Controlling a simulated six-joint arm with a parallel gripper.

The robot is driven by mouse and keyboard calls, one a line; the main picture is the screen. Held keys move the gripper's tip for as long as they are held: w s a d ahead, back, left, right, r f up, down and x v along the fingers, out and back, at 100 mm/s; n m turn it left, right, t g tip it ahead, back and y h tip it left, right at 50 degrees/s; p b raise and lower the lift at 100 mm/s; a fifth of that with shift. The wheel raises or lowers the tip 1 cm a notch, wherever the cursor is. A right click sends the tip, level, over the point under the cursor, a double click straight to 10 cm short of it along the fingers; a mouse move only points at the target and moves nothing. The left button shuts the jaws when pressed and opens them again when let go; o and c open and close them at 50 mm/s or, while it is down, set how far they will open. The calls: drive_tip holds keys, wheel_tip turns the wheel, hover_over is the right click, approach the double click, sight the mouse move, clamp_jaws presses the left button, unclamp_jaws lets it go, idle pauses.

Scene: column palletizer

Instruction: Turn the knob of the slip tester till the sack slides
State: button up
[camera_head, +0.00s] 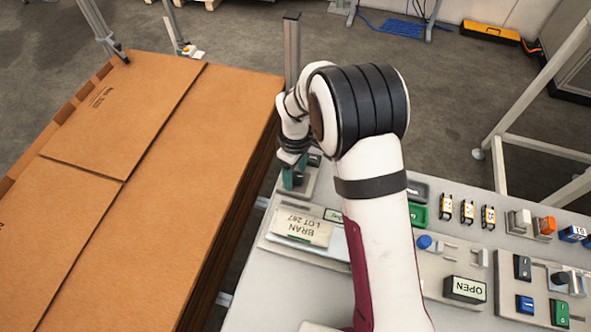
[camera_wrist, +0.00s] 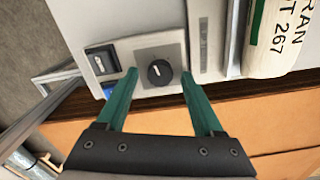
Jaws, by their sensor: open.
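The black knob (camera_wrist: 159,72) of the slip tester, with a white pointer line, sits on a grey square plate in the wrist view. In the head view I cannot make it out behind my gripper. My gripper (camera_wrist: 160,78) is open, with one teal finger on each side of the knob and a gap on both sides. It also shows, partly hidden, in the head view (camera_head: 291,177). The pale sack (camera_head: 302,227) labelled BRAN LOT 267 lies on the tester's board; part of it shows in the wrist view (camera_wrist: 273,40).
A black rocker switch (camera_wrist: 102,60) sits left of the knob. A tall stack of brown cardboard (camera_head: 150,150) stands left of the bench. Other switches and an OPEN sign (camera_head: 465,289) fill the bench (camera_head: 255,300) to the right of my arm.

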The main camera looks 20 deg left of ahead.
clamp_jaws()
idle(0.3)
drive_tip(key=shift+m, duration=0.3)
drive_tip(key=m, duration=0.3)
drive_tip(key=shift+w+m, duration=0.1)
drive_tip(key=shift+m, duration=0.3)
drive_tip(key=m, duration=0.3)
drive_tip(key=shift+d+m, duration=0.1)
drive_tip(key=shift+m, duration=0.3)
drive_tip(key=m, duration=0.4)
drive_tip(key=shift+d+m, duration=0.1)
drive_tip(key=shift+m, duration=1.6)
